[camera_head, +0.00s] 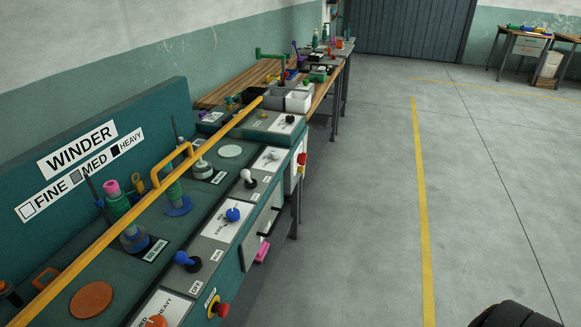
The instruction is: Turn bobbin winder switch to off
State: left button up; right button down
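The winder (88,148) is a green bench with a sign reading WINDER, FINE, MED and HEAVY, along the left. Its front panel has several controls: an orange knob (157,321) at the bottom edge, a blue-tipped lever (185,258), a blue knob (233,214) on a white plate, and a white-tipped lever (247,176).
A yellow rail (110,236) runs along the bench top. A red button (220,309) and another red knob (301,158) stick out from the front. Wooden tables (235,88) continue behind. The concrete floor to the right is clear. A dark rounded shape (514,315) shows at bottom right.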

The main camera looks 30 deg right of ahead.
aim_at(301, 158)
jog(key=i+l, duration=0.15)
jog(key=l, duration=0.2)
jog(key=i+l, duration=0.2)
jog(key=l, duration=0.15)
jog(key=i+l, duration=0.15)
jog(key=l, duration=0.2)
jog(key=i+l, duration=0.15)
jog(key=l, duration=0.2)
